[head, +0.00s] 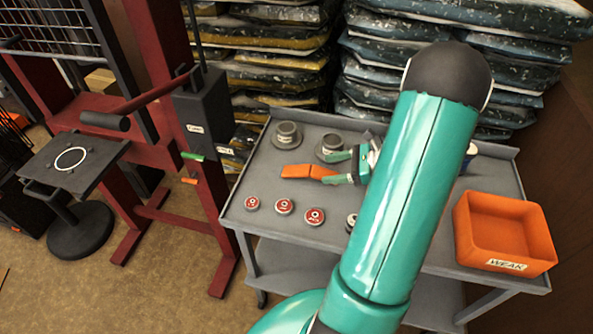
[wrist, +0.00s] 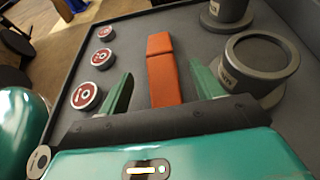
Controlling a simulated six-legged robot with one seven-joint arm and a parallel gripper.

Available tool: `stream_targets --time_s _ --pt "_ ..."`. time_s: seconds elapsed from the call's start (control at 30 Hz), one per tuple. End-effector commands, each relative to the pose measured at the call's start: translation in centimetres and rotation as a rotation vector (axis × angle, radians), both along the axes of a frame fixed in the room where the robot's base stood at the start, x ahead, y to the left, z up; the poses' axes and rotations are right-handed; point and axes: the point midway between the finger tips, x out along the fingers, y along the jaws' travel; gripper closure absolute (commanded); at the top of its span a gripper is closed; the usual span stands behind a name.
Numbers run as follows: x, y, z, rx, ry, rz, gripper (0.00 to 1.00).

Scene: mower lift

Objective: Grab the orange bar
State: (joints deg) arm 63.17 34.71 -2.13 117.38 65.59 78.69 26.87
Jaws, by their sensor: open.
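The orange bar (head: 309,171) lies flat on the grey cart top in the head view, with its right end at my gripper. In the wrist view the orange bar (wrist: 162,72) stretches away from me, and its near end is between the two green fingers. My gripper (head: 340,167) is open, with one finger on each side of the bar. In the wrist view there is a gap between the bar and each finger of my gripper (wrist: 163,90). I cannot tell how high the fingers are above the cart top.
The cart top (head: 240,196) also holds grey cylinders (head: 287,134) behind the bar and several red-topped discs (head: 284,206) in front. A grey cylinder (wrist: 258,65) is close to the right finger. An orange bin (head: 503,232) labelled WEAK sits at the right. Stacked bags (head: 270,50) stand behind.

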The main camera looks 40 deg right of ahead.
Motion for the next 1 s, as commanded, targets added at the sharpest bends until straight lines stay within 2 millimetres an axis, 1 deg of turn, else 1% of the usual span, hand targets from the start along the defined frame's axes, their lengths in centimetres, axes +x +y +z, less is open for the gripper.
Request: stream_targets --time_s 0.17,0.43,0.67,0.7,0.77,0.8,0.97,1.0 --pt "0.8 0.8 -0.5 0.001 0.001 0.002 0.35" --pt "3.5 3.2 -1.9 0.001 0.001 0.001 0.35" --pt "3.7 3.3 -2.0 0.000 0.001 0.001 0.35" --pt "3.7 3.3 -2.0 0.000 0.001 0.001 0.38" --pt "3.7 3.3 -2.0 0.000 0.001 0.001 0.50" --pt "3.7 3.3 -2.0 0.000 0.001 0.001 0.58" --pt "3.7 3.3 -2.0 -0.001 0.001 0.000 0.90" --pt "3.7 3.3 -2.0 -0.001 0.001 0.000 0.97"
